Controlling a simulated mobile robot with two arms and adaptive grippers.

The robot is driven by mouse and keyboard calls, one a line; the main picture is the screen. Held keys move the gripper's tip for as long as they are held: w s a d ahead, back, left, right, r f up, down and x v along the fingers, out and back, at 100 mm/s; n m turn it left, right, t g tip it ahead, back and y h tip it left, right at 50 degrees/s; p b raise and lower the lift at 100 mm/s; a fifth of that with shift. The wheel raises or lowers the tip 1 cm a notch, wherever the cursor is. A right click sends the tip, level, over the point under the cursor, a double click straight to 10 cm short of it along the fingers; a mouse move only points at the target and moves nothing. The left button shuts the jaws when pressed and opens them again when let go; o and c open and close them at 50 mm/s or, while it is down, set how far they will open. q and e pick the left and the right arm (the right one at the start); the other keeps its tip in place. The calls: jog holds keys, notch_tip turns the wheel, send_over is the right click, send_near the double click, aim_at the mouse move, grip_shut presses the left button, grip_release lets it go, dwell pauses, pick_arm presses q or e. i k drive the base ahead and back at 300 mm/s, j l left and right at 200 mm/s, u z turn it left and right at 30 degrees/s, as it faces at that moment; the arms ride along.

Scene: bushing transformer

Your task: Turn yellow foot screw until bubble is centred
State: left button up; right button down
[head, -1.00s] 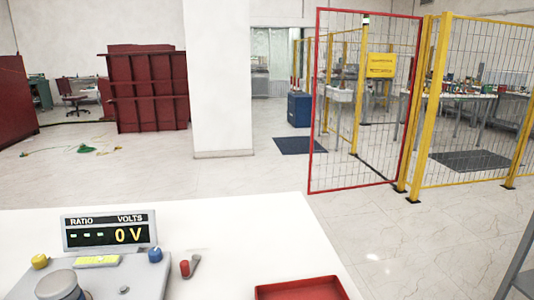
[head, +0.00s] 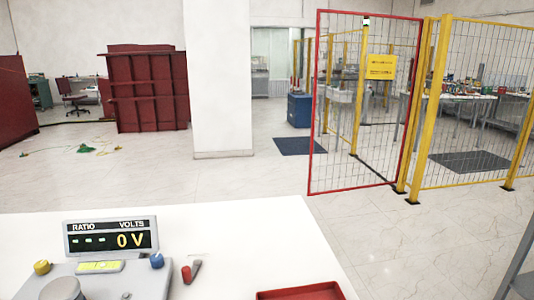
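A yellow screw knob (head: 41,267) stands at the left back corner of a grey instrument plate (head: 118,284) on the white table. A blue knob (head: 157,260) stands at the plate's right back corner. Between them lies a yellow-green strip (head: 100,267) that looks like a level vial; the bubble's position is too small to tell. A grey round part (head: 64,289) is cut off by the bottom edge. Neither of my grippers is in view.
A display (head: 111,238) reading "0 V" stands behind the plate. A red-tipped grey lever (head: 191,271) and a red tray (head: 300,292) are to the right on the white table (head: 250,240). A red-framed mesh gate (head: 365,110) stands beyond, with open floor between.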

aim_at(41, 268)
jog(key=u, duration=1.25)
